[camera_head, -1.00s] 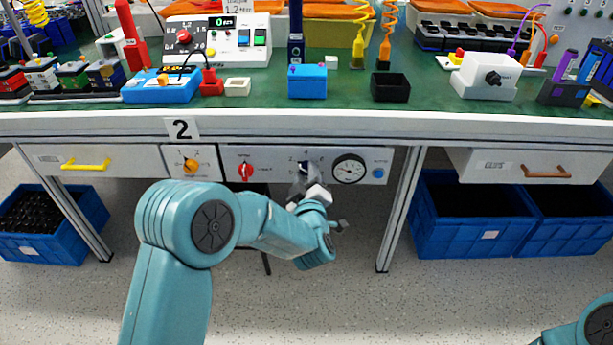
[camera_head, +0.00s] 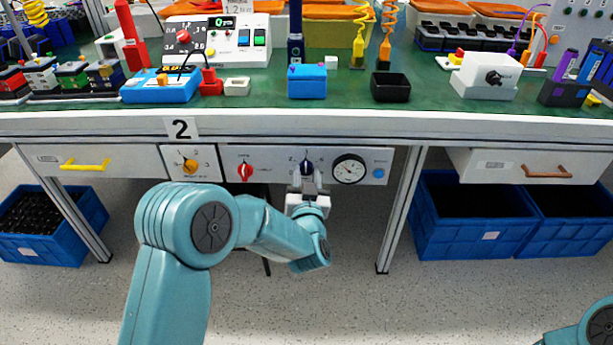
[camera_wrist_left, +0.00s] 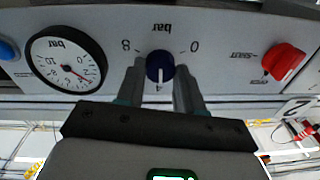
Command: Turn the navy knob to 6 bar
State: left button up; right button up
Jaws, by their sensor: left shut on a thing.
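The navy knob (camera_head: 306,167) sits on the white panel under the table's front edge, just left of the gauge. In the left wrist view, which is upside down, the knob (camera_wrist_left: 160,66) lies between my two fingers, with "0" and "8" printed to either side. Its white mark points down in that view, toward what looks like a 4. My left gripper (camera_head: 307,186) is shut on the knob from below; it also shows in the left wrist view (camera_wrist_left: 160,88). The fingers hide part of the scale. My right gripper is out of view.
A round pressure gauge (camera_head: 349,169) and a blue button (camera_head: 379,173) are right of the knob. A red knob (camera_head: 246,171) and a yellow knob (camera_head: 190,166) are to its left. Blue crates (camera_head: 462,235) stand below at the right.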

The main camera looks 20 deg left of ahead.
pick_arm(q)
jog(key=m+h, duration=0.1)
jog(key=m, duration=0.5)
jog(key=shift+m+p, duration=0.3)
jog(key=shift+m, duration=0.1)
jog(key=m+p, duration=0.1)
jog(key=m, duration=0.5)
jog(key=shift+f+m+h, duration=0.1)
jog(key=shift+m+h, duration=0.2)
jog(key=o, duration=1)
jog(key=shift+o, duration=0.2)
jog(key=shift+s, duration=0.1)
jog(key=p+v, duration=0.2)
jog(key=v, duration=1.4)
jog(key=shift+s+a+f, duration=0.15)
jog(key=shift+f, duration=0.15)
